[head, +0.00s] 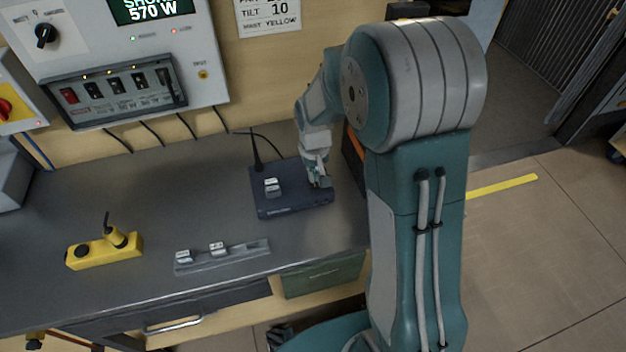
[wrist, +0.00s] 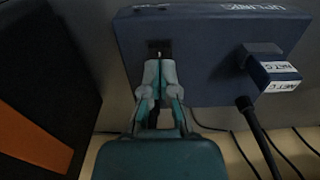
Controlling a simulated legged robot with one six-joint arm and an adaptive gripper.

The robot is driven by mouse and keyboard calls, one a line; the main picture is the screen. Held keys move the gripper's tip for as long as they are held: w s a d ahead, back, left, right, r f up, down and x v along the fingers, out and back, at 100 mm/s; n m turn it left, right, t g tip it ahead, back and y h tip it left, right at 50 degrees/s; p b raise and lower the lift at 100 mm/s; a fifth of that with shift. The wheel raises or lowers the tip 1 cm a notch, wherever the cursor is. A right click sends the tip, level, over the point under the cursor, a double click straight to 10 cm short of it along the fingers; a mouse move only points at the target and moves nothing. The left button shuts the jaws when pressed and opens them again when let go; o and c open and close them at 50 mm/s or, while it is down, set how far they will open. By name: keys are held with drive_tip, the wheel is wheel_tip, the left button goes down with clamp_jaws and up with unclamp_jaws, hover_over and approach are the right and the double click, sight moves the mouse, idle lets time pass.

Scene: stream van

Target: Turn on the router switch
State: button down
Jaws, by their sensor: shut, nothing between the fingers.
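The router (head: 295,205) is a flat dark blue box on the grey bench, with a black antenna-like cable at its back left. In the wrist view the router (wrist: 215,85) fills the upper middle. A small black switch (wrist: 160,45) with a light mark sits near its edge. My gripper (head: 321,182) is at the router's right side; in the wrist view my gripper (wrist: 160,63) is shut and empty, its fingertips right at the switch. I cannot tell whether they touch it. The switch is hidden in the head view, and its position is unclear.
A grey strip (head: 240,257) with labelled plugs lies in front. A yellow socket block (head: 90,257) is at left. A switch panel (head: 115,90) is on the wall. Bench between is clear.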

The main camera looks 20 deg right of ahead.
sight(314, 184)
drive_tip(key=shift+f, duration=1)
idle(0.6)
drive_tip(key=shift+r, duration=3.55)
drive_tip(key=s+r+t, duration=0.5)
drive_tip(key=s+r, duration=1.1)
drive_tip(key=s, duration=0.5)
drive_tip(key=shift+t, duration=0.3)
drive_tip(key=shift+r, duration=0.1)
